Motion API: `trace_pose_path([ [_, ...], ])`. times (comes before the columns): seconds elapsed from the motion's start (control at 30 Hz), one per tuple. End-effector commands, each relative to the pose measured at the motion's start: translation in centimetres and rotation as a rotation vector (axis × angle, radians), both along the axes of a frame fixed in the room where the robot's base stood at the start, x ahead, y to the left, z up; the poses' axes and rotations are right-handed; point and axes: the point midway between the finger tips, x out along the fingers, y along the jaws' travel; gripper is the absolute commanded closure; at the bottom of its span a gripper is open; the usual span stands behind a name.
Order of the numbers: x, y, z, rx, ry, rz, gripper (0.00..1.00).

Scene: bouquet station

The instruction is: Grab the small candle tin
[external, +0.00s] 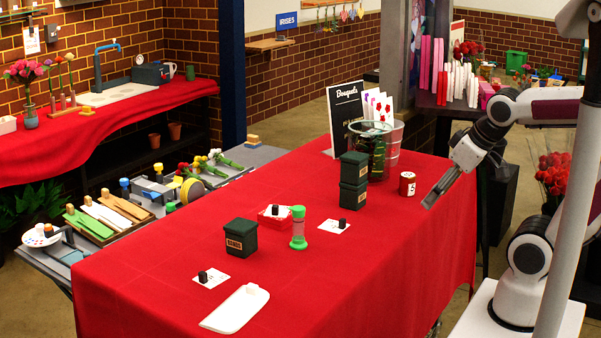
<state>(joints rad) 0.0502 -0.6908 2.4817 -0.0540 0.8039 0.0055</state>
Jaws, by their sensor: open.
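The gap between the fingers is seen almost edge-on.
Two stacked dark green boxes (353,182) and a clear container (392,150) stand left of the tin. The table's right front (400,250) is clear.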

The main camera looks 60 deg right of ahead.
Motion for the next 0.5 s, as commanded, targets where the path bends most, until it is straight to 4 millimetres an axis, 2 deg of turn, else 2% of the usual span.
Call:
trace_pose_path([
  [0.5, 11.5, -11.5, 2.7, -0.232, -0.206, -0.103, 0.47],
])
